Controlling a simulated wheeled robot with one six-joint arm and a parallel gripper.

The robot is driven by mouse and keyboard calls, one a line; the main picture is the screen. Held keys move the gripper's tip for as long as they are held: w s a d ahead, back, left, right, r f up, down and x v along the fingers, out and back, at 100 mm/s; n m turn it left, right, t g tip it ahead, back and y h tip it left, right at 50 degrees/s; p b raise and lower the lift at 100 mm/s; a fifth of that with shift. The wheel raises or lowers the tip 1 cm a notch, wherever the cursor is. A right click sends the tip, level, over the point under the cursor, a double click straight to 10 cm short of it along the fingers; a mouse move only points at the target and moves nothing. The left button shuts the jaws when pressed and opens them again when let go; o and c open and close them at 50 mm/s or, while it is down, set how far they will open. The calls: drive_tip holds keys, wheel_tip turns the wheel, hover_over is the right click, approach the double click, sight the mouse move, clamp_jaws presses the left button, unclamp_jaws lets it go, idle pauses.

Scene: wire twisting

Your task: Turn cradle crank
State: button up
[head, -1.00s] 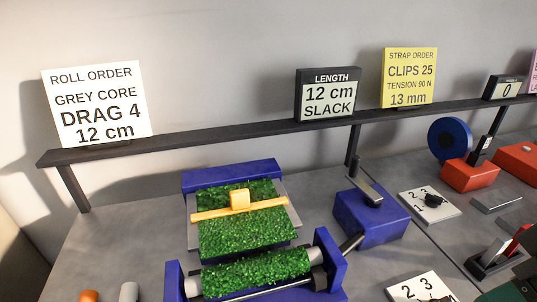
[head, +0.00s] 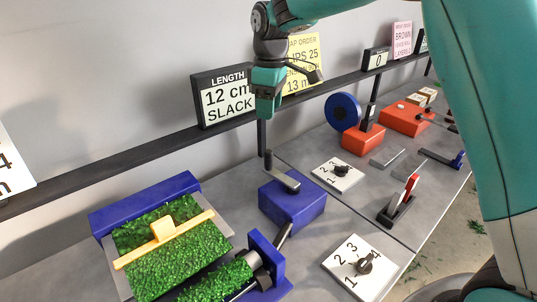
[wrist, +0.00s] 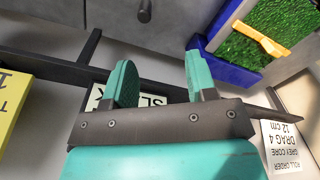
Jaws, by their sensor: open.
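The crank is a dark grey arm (head: 283,180) with an upright handle (head: 268,160) at its far end, on top of a blue box (head: 292,206). A shaft runs from the box to the blue cradle (head: 267,255), which holds a green turf-like roll (head: 215,282). My gripper (head: 265,116) points down in the air above the crank handle, apart from it. In the wrist view, my gripper's two teal fingers (wrist: 159,64) stand apart with nothing between them. A dark rounded peg, likely the crank handle (wrist: 145,11), shows beyond them at the top edge.
A dark shelf rail (head: 130,147) with a LENGTH sign (head: 223,98) runs behind my gripper. Left of the crank box is a blue tray (head: 145,203) with green turf and a yellow bar (head: 163,238). Numbered dials (head: 338,174) stand to the right.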

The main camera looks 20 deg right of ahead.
drive_tip(key=w+f, duration=0.1)
drive_tip(key=w, duration=0.2)
drive_tip(key=p, duration=0.3)
approach(268, 169)
drive_tip(key=f, duration=0.5)
drive_tip(key=w+f, duration=0.1)
drive_tip(key=f, duration=0.2)
drive_tip(key=shift+w+d, duration=0.1)
drive_tip(key=shift+r, duration=0.1)
clamp_jaws()
